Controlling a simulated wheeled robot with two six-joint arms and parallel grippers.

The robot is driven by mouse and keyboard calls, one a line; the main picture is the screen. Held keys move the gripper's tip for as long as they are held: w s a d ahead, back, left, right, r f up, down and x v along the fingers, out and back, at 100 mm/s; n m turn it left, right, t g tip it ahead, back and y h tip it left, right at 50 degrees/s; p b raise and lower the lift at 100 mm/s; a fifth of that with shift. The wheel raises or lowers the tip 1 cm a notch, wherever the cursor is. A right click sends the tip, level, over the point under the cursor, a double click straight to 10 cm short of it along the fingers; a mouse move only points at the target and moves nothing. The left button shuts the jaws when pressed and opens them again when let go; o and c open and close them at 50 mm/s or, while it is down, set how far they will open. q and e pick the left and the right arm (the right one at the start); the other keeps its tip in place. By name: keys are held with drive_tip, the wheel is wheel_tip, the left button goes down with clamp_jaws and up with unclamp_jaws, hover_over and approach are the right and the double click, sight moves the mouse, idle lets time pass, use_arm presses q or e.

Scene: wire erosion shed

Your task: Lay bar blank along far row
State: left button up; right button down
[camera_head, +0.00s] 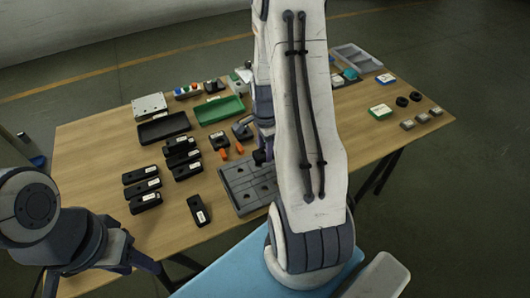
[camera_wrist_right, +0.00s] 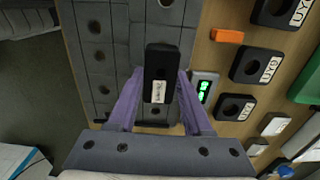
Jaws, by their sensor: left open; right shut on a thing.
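My right gripper (camera_wrist_right: 160,74) is shut on a black bar blank (camera_wrist_right: 160,58) with a hole and a white label. In the right wrist view the bar is over the grey plate with holes (camera_wrist_right: 110,22); I cannot tell whether it touches the plate. The plate also shows in the head view (camera_head: 236,178), partly covered by my right arm, which hides the held bar. Several similar black bars with white labels lie to its left, one of them alone (camera_head: 199,210) nearest the plate. My left gripper (camera_head: 150,272) is open and empty at the lower left, in front of the table.
A black tray (camera_head: 163,127), a green tray (camera_head: 219,110) and a light box (camera_head: 149,105) stand at the back left. A grey divided tray (camera_head: 357,58) and small parts are at the right. The table's front left is bare.

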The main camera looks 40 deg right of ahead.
drive_tip(key=shift+f, duration=0.9)
drive_tip(key=shift+f, duration=0.15)
drive_tip(key=shift+c, duration=1.6)
unclamp_jaws()
wheel_tip(320, 180, up, 12)
